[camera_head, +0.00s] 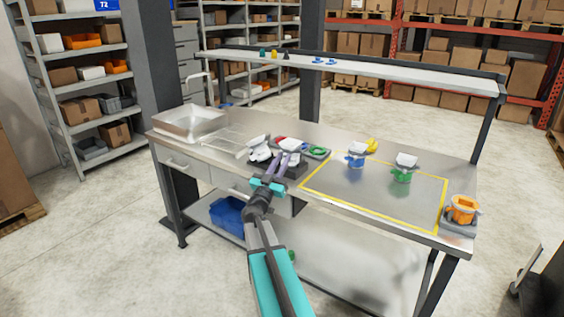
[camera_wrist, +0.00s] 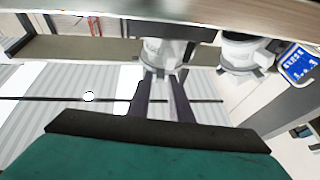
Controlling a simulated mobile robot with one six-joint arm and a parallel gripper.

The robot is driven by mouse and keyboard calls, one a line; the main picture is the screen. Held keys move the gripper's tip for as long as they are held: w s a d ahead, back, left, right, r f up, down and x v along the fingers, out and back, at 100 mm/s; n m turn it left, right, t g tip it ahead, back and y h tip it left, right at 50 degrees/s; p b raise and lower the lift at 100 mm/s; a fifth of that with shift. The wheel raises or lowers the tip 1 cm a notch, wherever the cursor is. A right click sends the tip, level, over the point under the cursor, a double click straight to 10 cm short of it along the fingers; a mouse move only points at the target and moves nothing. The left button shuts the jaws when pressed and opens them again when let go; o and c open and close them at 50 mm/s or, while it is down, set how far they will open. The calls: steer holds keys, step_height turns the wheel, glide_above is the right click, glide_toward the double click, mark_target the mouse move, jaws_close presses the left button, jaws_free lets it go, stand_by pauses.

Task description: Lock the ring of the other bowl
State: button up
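Two white and grey bowls stand side by side on a dark base at the bench's front edge: a left bowl (camera_head: 259,149) and a right bowl (camera_head: 291,145). In the wrist view, one bowl (camera_wrist: 165,48) is straight ahead of the fingers and the other (camera_wrist: 242,52) is to the right. My gripper (camera_head: 284,162) reaches up to the right bowl from the front. Its two dark fingers (camera_wrist: 163,82) are apart, with their tips at the ring. Whether they touch it is unclear.
A blue dispenser (camera_head: 357,155) and a green dispenser (camera_head: 403,172) stand inside the yellow outline. An orange one (camera_head: 462,211) stands on a grey base at right. A sink (camera_head: 190,122) is at left.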

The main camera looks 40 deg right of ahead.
steer(key=b+v, duration=0.2)
steer(key=v, duration=1.1)
steer(key=shift+a+b, duration=0.3)
steer(key=shift+a, duration=0.05)
steer(key=shift+s+a+f, duration=0.1)
